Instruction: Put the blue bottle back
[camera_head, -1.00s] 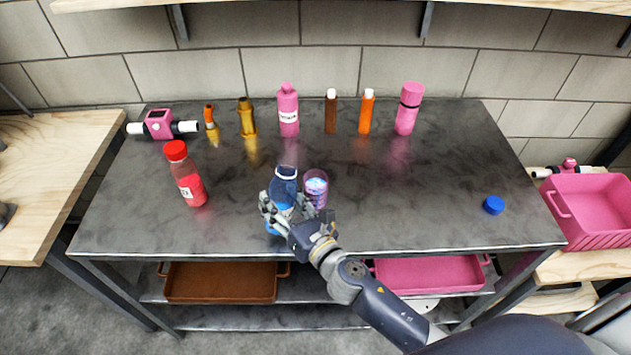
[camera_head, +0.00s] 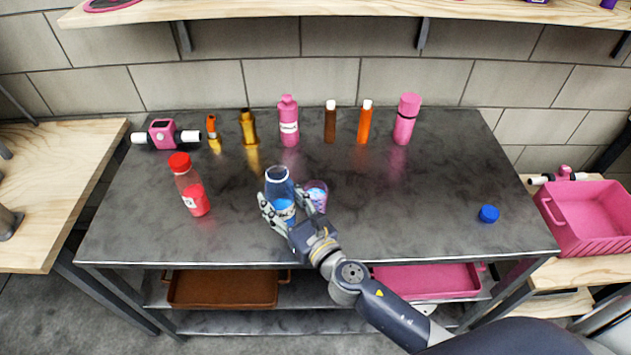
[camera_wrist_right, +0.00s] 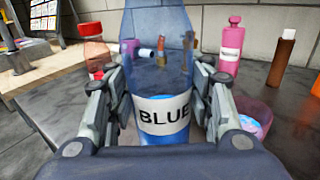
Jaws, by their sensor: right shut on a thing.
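The blue bottle (camera_head: 280,184) is see-through, open at the top and part filled with blue liquid. It stands near the middle front of the dark metal table (camera_head: 400,215), close to upright. In the right wrist view the bottle (camera_wrist_right: 158,60) shows a white label reading BLUE. My right gripper (camera_head: 287,210) is shut on the bottle, with a finger on each side of it (camera_wrist_right: 160,110). A blue cap (camera_head: 488,214) lies on the table at the right. My left gripper is not in view.
A cup (camera_head: 317,194) with bluish contents stands just right of the bottle. A red-capped bottle (camera_head: 190,184) is to the left. Several bottles, including a pink one (camera_head: 288,122), line the back. A pink crate (camera_head: 590,215) is at the right. The table's right half is mostly clear.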

